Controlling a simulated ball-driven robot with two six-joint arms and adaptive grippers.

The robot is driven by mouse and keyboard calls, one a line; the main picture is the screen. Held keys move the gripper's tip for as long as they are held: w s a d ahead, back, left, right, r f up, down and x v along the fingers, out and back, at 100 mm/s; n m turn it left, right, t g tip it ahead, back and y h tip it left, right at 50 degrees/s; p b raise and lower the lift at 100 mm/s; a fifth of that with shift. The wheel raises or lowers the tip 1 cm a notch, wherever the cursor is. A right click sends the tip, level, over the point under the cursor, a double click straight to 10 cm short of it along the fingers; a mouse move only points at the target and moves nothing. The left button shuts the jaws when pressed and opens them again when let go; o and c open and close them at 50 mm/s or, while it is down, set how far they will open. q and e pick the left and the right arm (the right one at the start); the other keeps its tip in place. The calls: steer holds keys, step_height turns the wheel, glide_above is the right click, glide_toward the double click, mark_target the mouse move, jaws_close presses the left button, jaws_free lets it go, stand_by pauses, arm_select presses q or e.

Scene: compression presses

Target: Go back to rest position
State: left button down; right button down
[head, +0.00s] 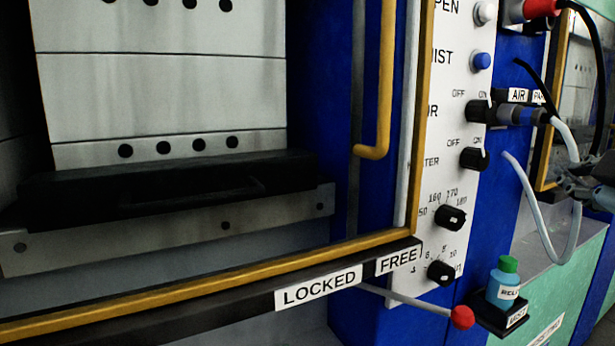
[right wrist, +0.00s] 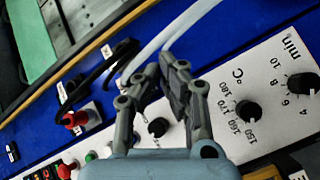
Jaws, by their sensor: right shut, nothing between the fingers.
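My right gripper (head: 566,182) is at the right edge of the head view, in front of the press's right side, near a pale hose. In the right wrist view its grey fingers (right wrist: 164,68) are together with nothing between them, in front of the control panel (right wrist: 250,85). The panel (head: 452,120) also shows in the head view, to the left of the gripper, with a gap between. My left gripper is not in view.
A press (head: 165,95) with a yellow-edged frame fills the left. A red-knobbed lever (head: 462,317) sticks out below the LOCKED and FREE labels. A blue bottle with a green cap (head: 505,285) stands on a small black shelf. A pale hose (head: 540,225) hangs near my right gripper.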

steer(key=s+a+f+m+g+y, duration=0.2)
steer(key=s+a+f+g, duration=0.2)
steer(key=s+f, duration=0.5)
steer(key=s+a+f+m+g+y, duration=0.1)
steer(key=s+a+f+m+g, duration=0.25)
steer(key=s+f, duration=0.45)
steer(key=s+a+f+m+g+y, duration=0.2)
steer(key=s+a+f+g, duration=0.3)
steer(key=f, duration=0.7)
steer(key=s+d+f+g, duration=0.1)
steer(key=s+d+f, duration=0.1)
steer(key=f, duration=1.1)
steer(key=s+d+f, duration=0.1)
steer(key=f, duration=1.1)
steer(key=s+d+f+g+b, duration=0.1)
steer(key=s+f, duration=1.5)
steer(key=s, duration=0.2)
steer(key=shift+d+f, duration=0.15)
